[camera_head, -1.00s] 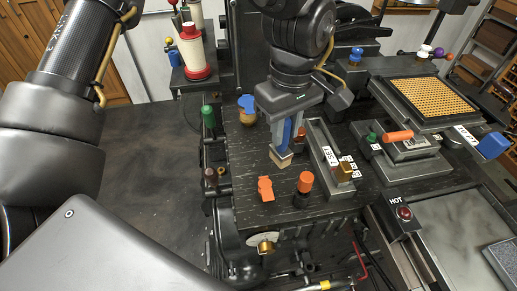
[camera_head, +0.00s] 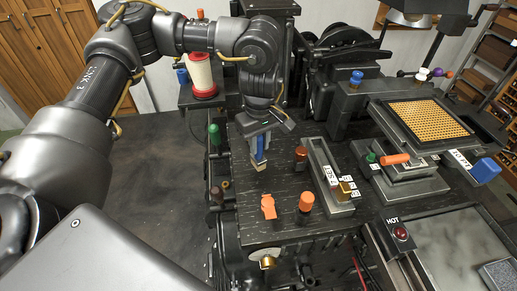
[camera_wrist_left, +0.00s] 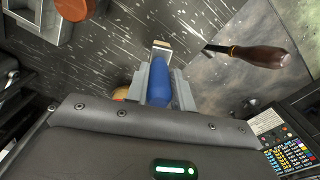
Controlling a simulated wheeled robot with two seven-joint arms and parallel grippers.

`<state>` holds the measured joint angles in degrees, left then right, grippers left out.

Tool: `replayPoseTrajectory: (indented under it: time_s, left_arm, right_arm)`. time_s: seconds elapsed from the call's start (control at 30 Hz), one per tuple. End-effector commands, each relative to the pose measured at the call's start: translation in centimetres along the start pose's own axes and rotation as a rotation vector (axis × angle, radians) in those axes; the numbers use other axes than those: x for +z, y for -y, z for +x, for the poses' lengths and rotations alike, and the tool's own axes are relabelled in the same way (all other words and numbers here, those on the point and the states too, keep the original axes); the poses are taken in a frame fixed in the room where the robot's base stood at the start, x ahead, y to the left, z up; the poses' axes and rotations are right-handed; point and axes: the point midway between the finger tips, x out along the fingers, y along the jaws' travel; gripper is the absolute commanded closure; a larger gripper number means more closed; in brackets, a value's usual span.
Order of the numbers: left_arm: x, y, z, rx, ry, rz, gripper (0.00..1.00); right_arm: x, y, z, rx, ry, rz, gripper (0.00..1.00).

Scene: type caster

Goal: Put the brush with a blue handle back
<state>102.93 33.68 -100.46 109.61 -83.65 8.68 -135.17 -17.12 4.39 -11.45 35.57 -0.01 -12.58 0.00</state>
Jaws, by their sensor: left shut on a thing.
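The brush with a blue handle (camera_head: 259,148) is in my left gripper (camera_head: 260,146), above the dark speckled worktop (camera_head: 285,228). It hangs with its pale tip downward, slightly tilted; I cannot tell whether the tip touches the worktop. In the left wrist view, the blue handle (camera_wrist_left: 160,82) sits between the two grey fingers of the left gripper (camera_wrist_left: 160,84), and the pale, metal-edged end (camera_wrist_left: 162,46) sticks out beyond them. My right gripper is not in view.
An orange clip-like piece (camera_head: 268,206) and an orange-topped knob (camera_head: 306,202) stand in front of the gripper. A red-brown knob (camera_head: 300,154) and a long grey tray (camera_head: 325,170) are to the right. A green handle (camera_head: 214,133) is left. A wooden-handled tool (camera_wrist_left: 262,56) shows in the wrist view.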

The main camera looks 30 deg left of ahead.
Motion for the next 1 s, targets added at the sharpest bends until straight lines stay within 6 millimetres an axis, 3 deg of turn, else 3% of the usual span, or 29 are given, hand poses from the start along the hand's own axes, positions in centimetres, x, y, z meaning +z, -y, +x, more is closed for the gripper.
replayPoseTrajectory:
  time_s: [0.4,0.8,0.83,1.0]
  left_arm:
    - [-0.5,0.0,3.5,-0.002,0.001,-0.002,0.99]
    - [-0.5,0.0,4.2,-0.001,0.000,-0.001,0.99]
    - [-0.5,0.0,4.0,-0.001,0.000,-0.001,0.72]
    - [-0.5,0.0,4.0,-0.001,0.000,-0.001,0.54]
  right_arm:
    - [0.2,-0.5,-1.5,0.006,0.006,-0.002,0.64]
    - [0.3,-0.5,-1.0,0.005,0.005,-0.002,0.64]
    - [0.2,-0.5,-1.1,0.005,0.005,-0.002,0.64]
    - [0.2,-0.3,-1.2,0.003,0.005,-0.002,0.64]
